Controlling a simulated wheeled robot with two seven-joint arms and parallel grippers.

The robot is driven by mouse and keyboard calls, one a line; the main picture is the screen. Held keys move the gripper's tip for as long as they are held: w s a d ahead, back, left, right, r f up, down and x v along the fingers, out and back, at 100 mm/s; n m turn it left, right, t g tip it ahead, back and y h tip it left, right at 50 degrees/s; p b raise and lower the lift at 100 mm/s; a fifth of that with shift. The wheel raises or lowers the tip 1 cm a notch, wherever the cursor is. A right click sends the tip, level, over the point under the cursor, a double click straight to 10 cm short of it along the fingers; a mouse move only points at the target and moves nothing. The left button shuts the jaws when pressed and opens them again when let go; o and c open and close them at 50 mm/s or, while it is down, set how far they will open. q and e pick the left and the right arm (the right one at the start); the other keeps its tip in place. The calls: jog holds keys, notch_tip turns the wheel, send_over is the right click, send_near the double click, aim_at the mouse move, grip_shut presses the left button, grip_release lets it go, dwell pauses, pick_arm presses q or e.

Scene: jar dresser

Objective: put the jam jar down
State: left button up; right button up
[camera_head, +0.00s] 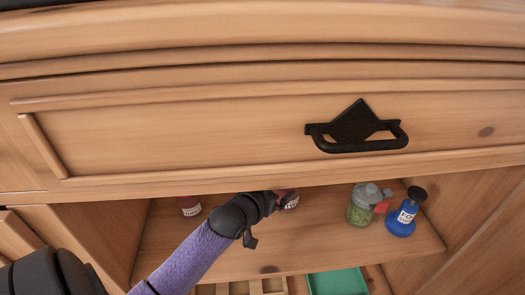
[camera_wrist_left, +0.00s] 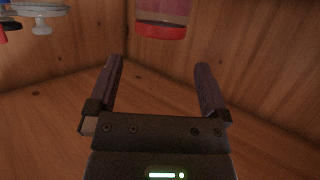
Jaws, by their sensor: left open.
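My left arm reaches into the open shelf (camera_head: 330,248) under the drawer. My left gripper (camera_head: 274,200) is at a small red jar with a pale label (camera_head: 291,201), which it partly hides. In the left wrist view the two fingers (camera_wrist_left: 157,66) are spread apart with nothing between them. A jar with a red band (camera_wrist_left: 162,30) shows beyond the fingertips, cut off by the top edge. Another dark red jar with a white label (camera_head: 190,206) stands to the left on the shelf. I cannot read which one is the jam jar. My right gripper is not in view.
A green jar (camera_head: 360,210) with a grey lid and a blue bottle (camera_head: 400,222) with a black top stand on the right, with a small red item (camera_head: 381,207) between them. A teal tray (camera_head: 338,283) and a wooden divided box (camera_head: 243,288) lie below. The drawer front (camera_head: 220,125) overhangs the shelf.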

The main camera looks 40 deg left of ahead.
pick_arm(q)
jog(key=p+v, duration=0.1)
jog(key=v, duration=0.3)
jog(key=shift+s, duration=0.15)
